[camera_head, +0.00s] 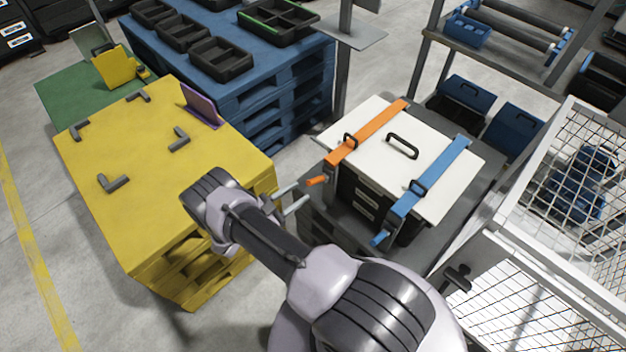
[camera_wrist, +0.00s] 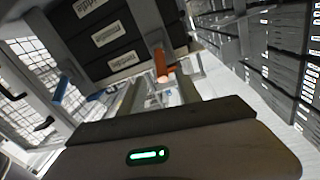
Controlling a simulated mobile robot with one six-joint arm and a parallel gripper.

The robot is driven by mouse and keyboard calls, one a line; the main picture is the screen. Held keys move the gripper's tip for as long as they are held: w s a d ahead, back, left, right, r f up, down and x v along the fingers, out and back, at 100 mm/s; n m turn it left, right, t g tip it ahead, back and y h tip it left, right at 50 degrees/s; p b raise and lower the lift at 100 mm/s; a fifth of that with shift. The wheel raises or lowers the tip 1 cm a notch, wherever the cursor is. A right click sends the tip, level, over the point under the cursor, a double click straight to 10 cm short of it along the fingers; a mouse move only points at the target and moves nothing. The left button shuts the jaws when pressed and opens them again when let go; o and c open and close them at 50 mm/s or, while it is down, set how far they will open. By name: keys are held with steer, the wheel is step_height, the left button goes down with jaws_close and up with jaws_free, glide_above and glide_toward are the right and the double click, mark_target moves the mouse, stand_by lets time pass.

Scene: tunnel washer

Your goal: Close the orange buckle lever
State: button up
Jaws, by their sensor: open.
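The orange buckle lever (camera_head: 317,181) sticks out from the front of a white-lidded case, below the orange strap (camera_head: 375,127). In the wrist view the orange lever (camera_wrist: 161,63) points toward the camera, just beyond and roughly between my fingertips. My gripper (camera_head: 299,193) is open and empty, close to the lever on its left and slightly below. Its two fingers (camera_wrist: 160,90) show apart in the wrist view. I cannot tell whether a finger touches the lever. The white lid (camera_head: 430,170) lies on dark drawers.
A blue strap (camera_head: 440,168) with a blue lever (camera_head: 381,238) hangs beside the orange one. A yellow pallet table (camera_head: 120,200) stands left, close under my arm. A blue table (camera_head: 290,60) stands behind. A wire-mesh cage (camera_head: 560,270) stands at right.

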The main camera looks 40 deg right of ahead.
mark_target(315, 179)
steer(key=d+b, duration=0.1)
steer(key=d, duration=0.7)
jaws_close()
steer(key=shift+a, duration=0.1)
stand_by(1.0)
